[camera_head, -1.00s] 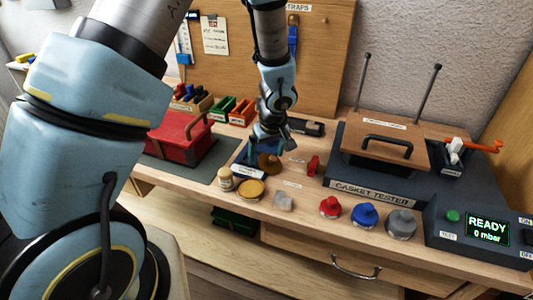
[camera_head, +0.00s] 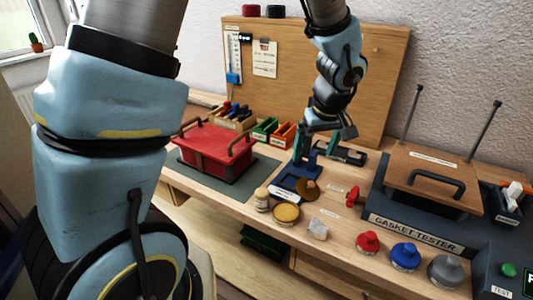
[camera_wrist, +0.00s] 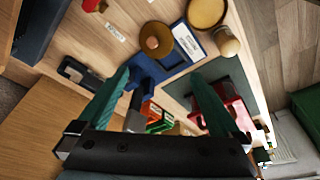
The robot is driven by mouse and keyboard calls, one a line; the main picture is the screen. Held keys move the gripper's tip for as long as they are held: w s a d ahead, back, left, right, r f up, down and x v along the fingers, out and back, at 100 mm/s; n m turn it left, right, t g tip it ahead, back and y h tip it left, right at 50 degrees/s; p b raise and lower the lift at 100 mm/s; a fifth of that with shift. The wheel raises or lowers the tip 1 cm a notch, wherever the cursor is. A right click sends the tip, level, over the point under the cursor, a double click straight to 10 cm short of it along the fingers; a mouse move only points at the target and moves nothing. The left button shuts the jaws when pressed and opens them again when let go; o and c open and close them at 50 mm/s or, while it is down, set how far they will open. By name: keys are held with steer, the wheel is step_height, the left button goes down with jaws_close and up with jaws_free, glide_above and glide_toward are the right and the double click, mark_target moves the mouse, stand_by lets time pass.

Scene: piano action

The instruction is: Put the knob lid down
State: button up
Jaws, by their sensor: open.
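The knob lid (camera_head: 307,189), a brown round disc with a small knob, lies flat beside or over the corner of a blue tray (camera_head: 286,183). In the wrist view, the lid (camera_wrist: 156,40) overlaps the tray's edge (camera_wrist: 146,74). I cannot tell whether it rests on the tray or on the wood. My gripper (camera_head: 308,150) is above and behind the lid, apart from it. In the wrist view, its teal fingers (camera_wrist: 160,92) are wide apart with nothing held between them.
A jar (camera_head: 262,200) and a yellow-filled dish (camera_head: 286,214) stand in front of the tray. A red valve-like piece (camera_head: 353,196) is to the right. A red toolbox (camera_head: 214,150) is left, the gasket tester (camera_head: 412,230) right. Red, blue and grey knobbed pieces line the front.

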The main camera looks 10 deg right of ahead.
steer(key=a+r+m+g, duration=0.1)
steer(key=a+r, duration=0.1)
steer(key=a, duration=2.8)
steer(key=shift+a+r+m+g, duration=0.2)
steer(key=shift+r+m+g, duration=0.1)
